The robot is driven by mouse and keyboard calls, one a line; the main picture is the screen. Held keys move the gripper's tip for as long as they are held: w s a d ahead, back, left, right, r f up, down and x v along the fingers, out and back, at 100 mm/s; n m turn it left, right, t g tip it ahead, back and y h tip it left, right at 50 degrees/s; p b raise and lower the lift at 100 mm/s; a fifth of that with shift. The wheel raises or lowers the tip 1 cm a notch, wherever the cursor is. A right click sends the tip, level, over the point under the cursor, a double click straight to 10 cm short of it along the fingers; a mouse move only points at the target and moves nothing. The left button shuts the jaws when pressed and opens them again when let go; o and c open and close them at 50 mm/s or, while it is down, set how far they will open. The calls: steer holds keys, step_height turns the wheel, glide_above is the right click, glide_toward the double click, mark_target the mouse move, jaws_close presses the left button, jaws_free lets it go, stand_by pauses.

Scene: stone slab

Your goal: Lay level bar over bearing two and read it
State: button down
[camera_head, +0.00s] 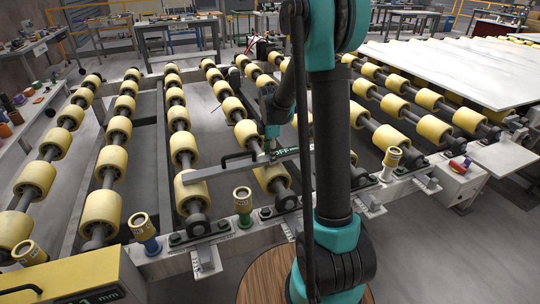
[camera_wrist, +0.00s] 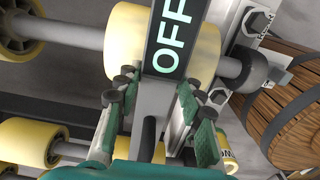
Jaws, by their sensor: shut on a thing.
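The level bar (camera_head: 215,171) is a long grey bar with a black handle and a dark display reading OFF. It spans crosswise at the near ends of two yellow roller lines; I cannot tell if it touches them. My gripper (camera_head: 270,150) is shut on the bar near its right part. In the wrist view my gripper (camera_wrist: 155,115) has its green-padded fingers on both sides of the bar (camera_wrist: 152,98), with the OFF display above. Dark bearings (camera_head: 196,224) sit along the front beam, another (camera_head: 286,200) to the right. I cannot tell which is bearing two.
Yellow-topped canisters stand along the front beam, one blue (camera_head: 143,232), one green (camera_head: 243,206), one farther right (camera_head: 390,163). A yellow box (camera_head: 75,275) with a mm readout is at lower left. A pale slab (camera_head: 455,65) lies on the right rollers. A wooden round top (camera_head: 262,277) is in front.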

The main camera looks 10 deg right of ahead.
steer(key=shift+f, duration=0.1)
steer(key=c, duration=1)
jaws_free()
steer(key=shift+o, duration=0.2)
step_height(320, 180, up, 11)
steer(key=s+d+f+m+t, duration=0.1)
steer(key=s+f+m, duration=0.2)
steer(key=s+m, duration=0.3)
steer(key=s+d+f+m+t, duration=0.1)
steer(key=s+f+m, duration=0.2)
steer(key=s+m, duration=0.4)
steer(key=s+d+f+m+t, duration=0.2)
steer(key=s+m, duration=0.5)
steer(key=s, duration=0.5)
steer(key=shift+f, duration=0.8)
